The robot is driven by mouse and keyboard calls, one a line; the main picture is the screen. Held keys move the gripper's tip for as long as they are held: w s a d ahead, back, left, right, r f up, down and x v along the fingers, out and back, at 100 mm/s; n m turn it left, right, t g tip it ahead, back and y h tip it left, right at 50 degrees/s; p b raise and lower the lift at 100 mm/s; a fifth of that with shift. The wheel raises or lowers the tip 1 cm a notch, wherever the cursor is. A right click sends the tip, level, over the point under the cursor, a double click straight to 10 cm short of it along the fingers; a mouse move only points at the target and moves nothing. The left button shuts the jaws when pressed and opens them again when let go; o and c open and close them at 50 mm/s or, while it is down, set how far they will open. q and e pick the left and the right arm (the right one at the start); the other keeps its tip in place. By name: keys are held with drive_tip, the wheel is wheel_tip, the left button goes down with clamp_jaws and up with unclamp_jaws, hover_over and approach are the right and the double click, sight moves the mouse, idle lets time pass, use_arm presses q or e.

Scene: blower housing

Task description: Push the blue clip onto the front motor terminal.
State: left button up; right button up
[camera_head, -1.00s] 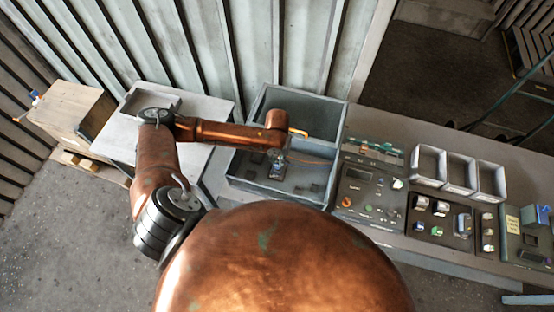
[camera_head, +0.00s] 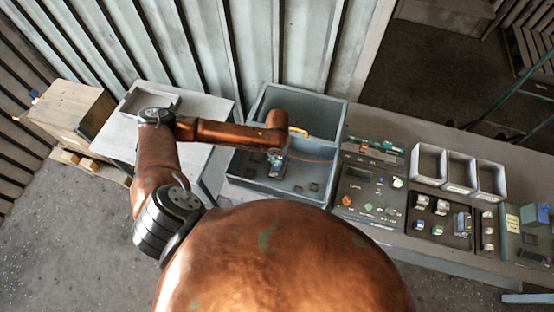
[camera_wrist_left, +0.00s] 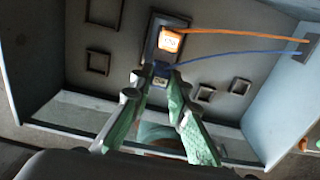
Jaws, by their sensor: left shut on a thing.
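My left gripper (camera_wrist_left: 160,77) is shut on the blue clip (camera_wrist_left: 161,67), which is mostly hidden between the fingertips. A blue wire runs from it to the right wall of the housing. The dark motor block (camera_wrist_left: 151,50) stands on the housing floor, with an orange clip (camera_wrist_left: 171,41) on its far part. The blue clip is at the near end of the block; I cannot tell whether it is seated on the front terminal, which is hidden. In the head view my left gripper (camera_head: 276,156) reaches down into the grey housing (camera_head: 240,168) over the motor (camera_head: 278,171).
The housing walls surround the gripper, and several square frames (camera_wrist_left: 103,62) are on its floor. A control panel (camera_head: 369,195) and grey bins (camera_head: 428,163) stand to the right.

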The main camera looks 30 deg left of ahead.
use_arm(q)
drive_tip(key=shift+f, duration=0.5)
drive_tip(key=o, duration=1)
drive_tip(key=shift+r, duration=0.25)
wheel_tip(320, 180, up, 12)
drive_tip(key=shift+f, duration=0.2)
